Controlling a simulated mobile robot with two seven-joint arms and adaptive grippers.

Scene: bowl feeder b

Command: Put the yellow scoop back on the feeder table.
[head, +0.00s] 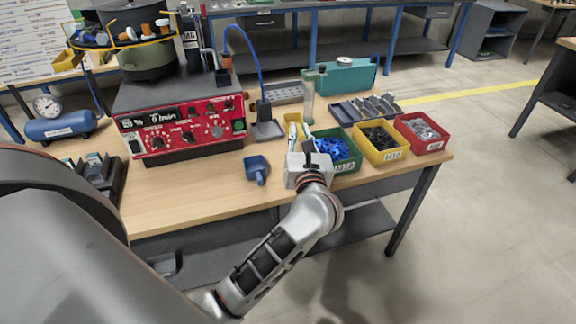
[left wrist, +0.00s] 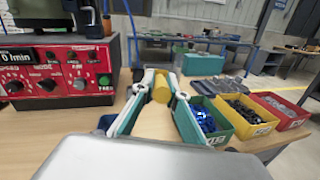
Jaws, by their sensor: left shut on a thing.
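The yellow scoop (head: 293,119) is between the fingers of my left gripper (head: 298,130), over the right part of the feeder table (head: 210,195). In the left wrist view the yellow scoop (left wrist: 160,89) shows end-on between the two fingertips of the left gripper (left wrist: 160,80), which is shut on it. The wooden table top (left wrist: 152,123) shows below it; I cannot tell how large the gap is. Most of the scoop is hidden by the gripper in the head view. My right gripper is in neither view.
A blue scoop (head: 257,169) lies on the table left of the gripper. Green (head: 347,166), yellow (head: 388,155) and red (head: 426,147) bins of parts stand close on the right. The red control box (head: 185,130) stands left. Bare wood lies along the front.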

